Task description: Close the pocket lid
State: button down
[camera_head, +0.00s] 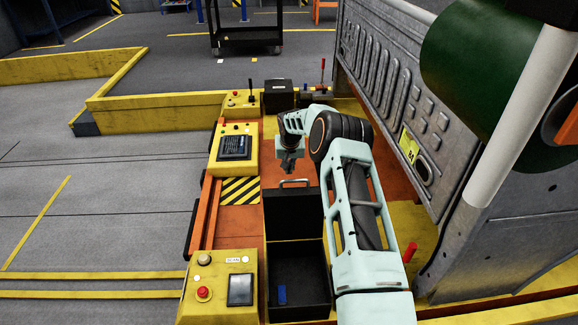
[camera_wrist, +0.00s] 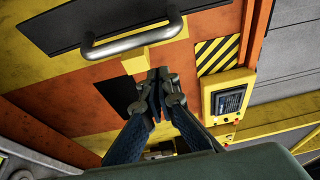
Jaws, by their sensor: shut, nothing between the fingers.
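The pocket (camera_head: 300,275) is a black open box in the yellow and orange carrier, at the bottom middle of the head view. Its black lid (camera_head: 293,215) is raised at the far side of the box, with a metal handle (camera_head: 295,182) along its top edge. The lid (camera_wrist: 65,28) and the handle (camera_wrist: 130,38) also show at the top of the wrist view. My gripper (camera_head: 289,168) is shut and empty, just beyond the handle in the head view. In the wrist view its fingertips (camera_wrist: 160,76) are below the handle and apart from it.
A small blue piece (camera_head: 282,294) lies in the pocket. Control panels with a screen (camera_head: 235,147) and a red button (camera_head: 203,293) stand to the left. A grey metal panel (camera_head: 395,110) and a green roll (camera_head: 475,60) rise to the right of my arm.

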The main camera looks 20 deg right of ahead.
jog(key=shift+s+a+r+b, duration=0.1)
jog(key=shift+s+a+b, duration=0.1)
jog(key=shift+s, duration=0.65)
jog(key=shift+s+a+r+b, duration=0.1)
jog(key=shift+s+b, duration=0.1)
jog(key=shift+s, duration=0.6)
jog(key=shift+s, duration=0.2)
